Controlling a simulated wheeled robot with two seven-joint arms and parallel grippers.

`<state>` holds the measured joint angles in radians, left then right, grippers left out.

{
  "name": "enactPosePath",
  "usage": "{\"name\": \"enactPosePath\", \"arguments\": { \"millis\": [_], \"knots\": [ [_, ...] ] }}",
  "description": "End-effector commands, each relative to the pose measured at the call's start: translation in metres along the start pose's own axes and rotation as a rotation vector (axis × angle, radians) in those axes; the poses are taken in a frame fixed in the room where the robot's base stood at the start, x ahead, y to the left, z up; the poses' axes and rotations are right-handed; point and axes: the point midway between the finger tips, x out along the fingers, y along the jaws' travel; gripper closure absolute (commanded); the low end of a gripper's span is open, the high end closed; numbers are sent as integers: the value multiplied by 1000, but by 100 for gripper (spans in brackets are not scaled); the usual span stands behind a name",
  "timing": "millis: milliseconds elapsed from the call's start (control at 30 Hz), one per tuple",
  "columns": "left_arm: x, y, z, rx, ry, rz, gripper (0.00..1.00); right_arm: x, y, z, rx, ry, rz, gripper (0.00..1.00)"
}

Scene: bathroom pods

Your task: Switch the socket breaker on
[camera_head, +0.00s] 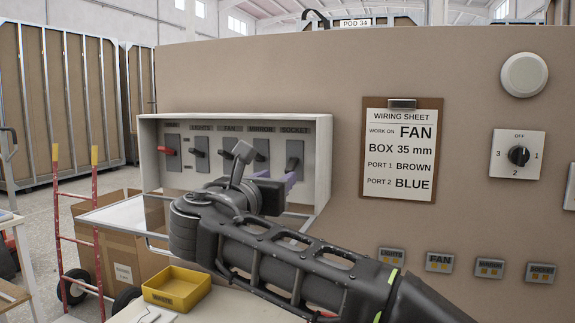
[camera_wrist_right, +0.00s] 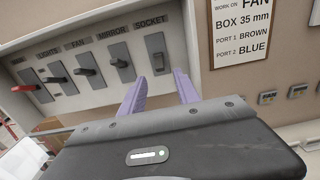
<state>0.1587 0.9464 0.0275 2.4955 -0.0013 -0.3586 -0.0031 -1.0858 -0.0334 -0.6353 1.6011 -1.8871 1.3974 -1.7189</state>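The socket breaker (camera_head: 295,152) is the rightmost switch in the open breaker box, under the label SOCKET. Its dark lever (camera_wrist_right: 158,62) sits low on the grey plate in the right wrist view; I cannot tell its on or off state for sure. My right gripper (camera_head: 277,177) is in front of the lower right part of the box. Its two purple fingers are apart and empty, just below the socket lever in the right wrist view (camera_wrist_right: 160,77). Contact with the lever is not visible. My left gripper is not in view.
The mirror (camera_wrist_right: 120,61), fan (camera_wrist_right: 86,70) and lights (camera_wrist_right: 56,78) breakers and a red-handled main lever (camera_head: 166,150) are left of the socket breaker. The box's right side wall (camera_head: 323,160) is close to my gripper. A yellow bin (camera_head: 177,288) stands below.

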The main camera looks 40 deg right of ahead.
Motion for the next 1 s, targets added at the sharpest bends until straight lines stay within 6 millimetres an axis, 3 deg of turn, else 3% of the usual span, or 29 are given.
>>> {"name": "enactPosePath", "arguments": {
  "millis": [33,300,600,1000],
  "knots": [
    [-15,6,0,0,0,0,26,2,0,9,-2,1,1,62],
    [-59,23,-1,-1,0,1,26,17,1,8,-4,7,8,62],
    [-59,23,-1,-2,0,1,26,64,0,-1,-2,4,3,62],
    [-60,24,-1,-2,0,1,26,70,0,-2,0,5,4,63]
  ]
}}
